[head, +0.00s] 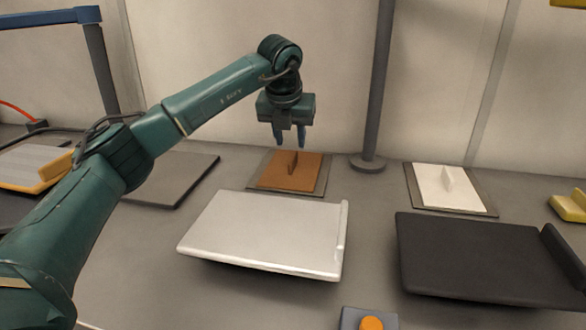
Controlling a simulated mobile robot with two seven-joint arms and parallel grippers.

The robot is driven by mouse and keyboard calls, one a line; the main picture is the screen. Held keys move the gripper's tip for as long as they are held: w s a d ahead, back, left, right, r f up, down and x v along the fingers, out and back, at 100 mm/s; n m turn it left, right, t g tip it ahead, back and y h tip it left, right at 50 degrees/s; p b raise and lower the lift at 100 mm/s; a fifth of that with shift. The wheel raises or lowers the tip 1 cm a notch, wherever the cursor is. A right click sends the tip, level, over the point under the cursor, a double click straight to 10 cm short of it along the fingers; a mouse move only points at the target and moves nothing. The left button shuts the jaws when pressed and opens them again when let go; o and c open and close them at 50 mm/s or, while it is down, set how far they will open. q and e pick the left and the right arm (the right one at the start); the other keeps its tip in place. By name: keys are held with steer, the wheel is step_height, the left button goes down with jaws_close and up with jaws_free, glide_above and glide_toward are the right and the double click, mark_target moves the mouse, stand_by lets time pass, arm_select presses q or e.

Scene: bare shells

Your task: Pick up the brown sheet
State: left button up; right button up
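The brown sheet (307,178) lies flat on a grey plate (319,190) at the back middle of the table, with a thin upright brown tab on it. My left gripper (290,140) points down just above and slightly behind the tab in the picture. Its two fingers are apart with nothing between them. The fingertips look clear of the tab, though the exact height gap is hard to tell. My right gripper is not in the head view.
A silver tray (265,232) stands in front of the sheet, and a black tray (480,260) at the right. A white sheet (440,185) lies at the back right. A grey post (376,90) rises right of the brown sheet. An orange button (371,323) is at the front edge.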

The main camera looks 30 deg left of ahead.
mark_target(293, 156)
arm_select(q)
steer(key=x, duration=0.5)
steer(key=shift+s+d+f, duration=0.15)
steer(key=shift+f, duration=0.05)
jaws_close()
